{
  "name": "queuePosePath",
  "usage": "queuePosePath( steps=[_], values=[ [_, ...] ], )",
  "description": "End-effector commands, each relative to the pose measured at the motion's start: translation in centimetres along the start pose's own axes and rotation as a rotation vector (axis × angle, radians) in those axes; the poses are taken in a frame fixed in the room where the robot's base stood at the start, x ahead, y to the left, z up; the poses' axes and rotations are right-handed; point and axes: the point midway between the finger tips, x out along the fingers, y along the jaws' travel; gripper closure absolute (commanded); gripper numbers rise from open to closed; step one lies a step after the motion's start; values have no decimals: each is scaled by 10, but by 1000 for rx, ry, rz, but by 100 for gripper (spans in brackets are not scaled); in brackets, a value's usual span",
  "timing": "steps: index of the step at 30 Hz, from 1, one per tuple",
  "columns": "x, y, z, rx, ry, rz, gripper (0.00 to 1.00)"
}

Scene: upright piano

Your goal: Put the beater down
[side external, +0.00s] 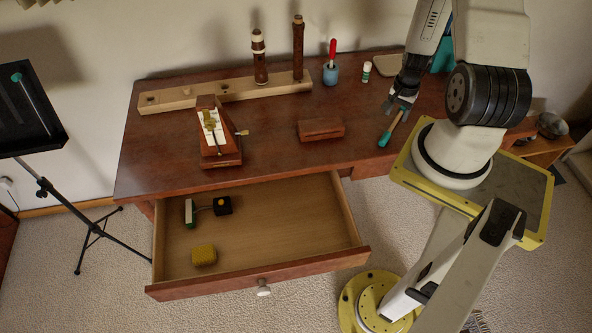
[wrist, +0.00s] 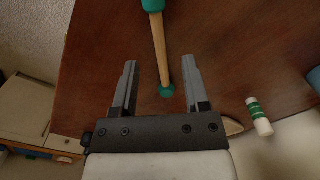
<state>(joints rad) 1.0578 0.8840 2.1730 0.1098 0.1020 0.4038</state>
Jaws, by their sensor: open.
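A beater (side external: 386,135) with a teal head and a pale wooden stick lies on the brown desk (side external: 270,165), near its front edge at the right. In the wrist view the beater (wrist: 159,40) runs between my finger pads, its teal head at the top and a small teal end lower down. My gripper (side external: 398,107) is open just over the stick's end; both fingers (wrist: 159,66) stand apart on either side of the stick, with gaps visible. I see no finger closed on it.
A metronome (side external: 212,125), a brown block (side external: 320,130) and a blue cup (side external: 330,74) stand on the desk. A green-banded white bottle (side external: 366,70) is behind. The open drawer (side external: 275,240) juts out in front. A similar teal-tipped stick rests on the music stand (side external: 48,90).

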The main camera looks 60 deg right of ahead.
Motion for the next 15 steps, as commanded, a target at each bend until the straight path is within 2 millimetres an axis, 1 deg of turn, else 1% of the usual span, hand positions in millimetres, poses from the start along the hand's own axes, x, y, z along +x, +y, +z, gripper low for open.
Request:
queuePosePath(
  steps=[1,6,9,15],
  values=[
    [-6,0,0,1,2,-1,41],
    [-21,0,0,1,1,0,41],
    [-28,0,0,1,1,0,41],
    [-34,0,0,0,0,1,41]
  ],
)
